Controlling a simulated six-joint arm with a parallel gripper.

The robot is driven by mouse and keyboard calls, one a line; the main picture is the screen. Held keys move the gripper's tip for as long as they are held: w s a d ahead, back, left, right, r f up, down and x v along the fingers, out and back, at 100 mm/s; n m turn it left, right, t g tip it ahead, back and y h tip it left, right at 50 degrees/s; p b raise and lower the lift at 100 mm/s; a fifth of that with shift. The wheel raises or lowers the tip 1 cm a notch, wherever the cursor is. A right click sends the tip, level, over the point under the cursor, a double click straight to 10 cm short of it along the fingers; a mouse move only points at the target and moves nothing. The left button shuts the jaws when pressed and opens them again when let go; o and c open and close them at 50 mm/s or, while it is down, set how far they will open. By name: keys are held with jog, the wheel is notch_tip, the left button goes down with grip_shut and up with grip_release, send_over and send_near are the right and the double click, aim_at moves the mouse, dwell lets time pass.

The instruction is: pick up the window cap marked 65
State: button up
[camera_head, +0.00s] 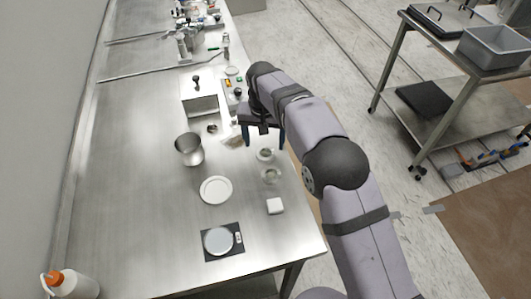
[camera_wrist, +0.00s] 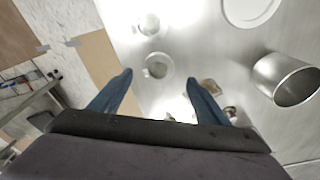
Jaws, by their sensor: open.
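Two small round clear-and-metal pieces stand on the steel table, one nearer my gripper (camera_head: 265,155) and one farther toward the table's front (camera_head: 271,175). They look like window caps, but no number can be read on either. In the wrist view, the nearer piece (camera_wrist: 158,65) shows between and just beyond my fingertips, and the other (camera_wrist: 149,24) is near the top. My gripper (camera_head: 263,138) is open and empty, its two blue fingers (camera_wrist: 158,79) pointing down above the table and apart from the pieces.
A metal beaker (camera_head: 189,149), a white plate (camera_head: 216,190), a white block (camera_head: 275,206) and a scale (camera_head: 219,240) stand nearby. A metal box (camera_head: 199,98) and a small control unit (camera_head: 231,93) lie behind. The table's right edge is close to the pieces.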

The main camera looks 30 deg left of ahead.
aim_at(266, 152)
jog(key=shift+w+d+f+p, duration=0.15)
jog(key=shift+f+p, duration=0.5)
jog(key=shift+f, duration=0.65)
jog(key=shift+w+a+f+p, duration=0.15)
jog(key=shift+f+p, duration=0.45)
jog(key=shift+f, duration=0.7)
jog(key=shift+d, duration=0.1)
jog(key=shift+c, duration=0.4)
jog(key=c, duration=1.2)
jog(key=shift+r, duration=0.1)
notch_tip(266, 152, up, 10)
jog(key=b, duration=0.2)
